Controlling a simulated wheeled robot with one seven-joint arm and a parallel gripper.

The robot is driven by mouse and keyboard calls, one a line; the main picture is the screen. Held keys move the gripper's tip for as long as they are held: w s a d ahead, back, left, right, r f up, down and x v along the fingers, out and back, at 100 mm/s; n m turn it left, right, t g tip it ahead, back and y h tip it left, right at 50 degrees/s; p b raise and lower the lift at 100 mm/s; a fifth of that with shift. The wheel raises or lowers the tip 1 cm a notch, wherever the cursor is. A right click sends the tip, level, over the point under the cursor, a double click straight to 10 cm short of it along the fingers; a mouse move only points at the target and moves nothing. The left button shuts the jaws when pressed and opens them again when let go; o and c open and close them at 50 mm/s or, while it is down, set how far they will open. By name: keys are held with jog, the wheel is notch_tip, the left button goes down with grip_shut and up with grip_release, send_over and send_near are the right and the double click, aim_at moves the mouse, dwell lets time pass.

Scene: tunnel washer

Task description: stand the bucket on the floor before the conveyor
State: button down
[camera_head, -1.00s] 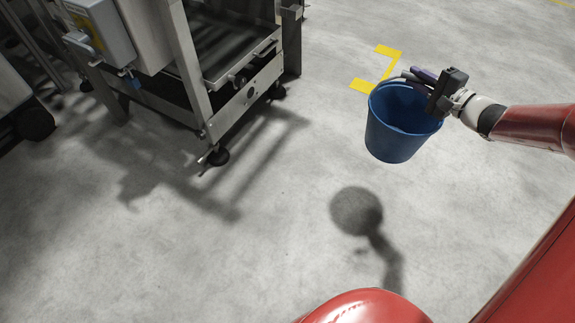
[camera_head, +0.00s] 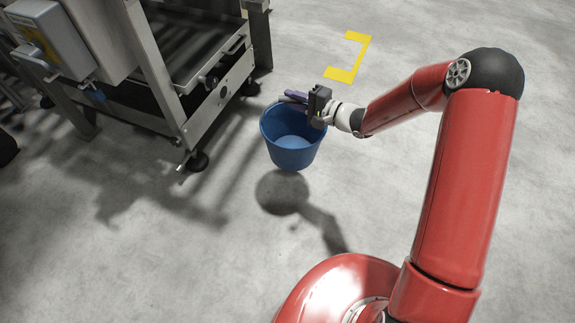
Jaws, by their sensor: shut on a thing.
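The blue bucket (camera_head: 291,152) hangs upright from my gripper (camera_head: 303,99) near the middle of the view. My gripper is shut at the bucket's upper right rim or handle; which of the two I cannot tell. The bucket is above the floor (camera_head: 400,215), with its round shadow on the concrete just below it. The conveyor (camera_head: 200,75), a grey metal frame with a dark bed, stands to the left of the bucket and apart from it.
A yellow floor marking (camera_head: 352,57) lies behind the bucket, up and to the right. A grey control box (camera_head: 50,35) is fixed at the conveyor's left side. The conveyor's near foot (camera_head: 197,161) stands left of the bucket. Open floor lies around the bucket's shadow.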

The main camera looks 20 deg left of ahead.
notch_tip(320, 180, down, 19)
jog(key=shift+r+b, duration=0.1)
jog(key=shift+b, duration=0.6)
jog(key=shift+f, duration=0.25)
jog(key=c, duration=1.3)
grip_release()
jog(key=shift+r, duration=0.2)
jog(key=v, duration=1.2)
jog(key=shift+d, duration=0.1)
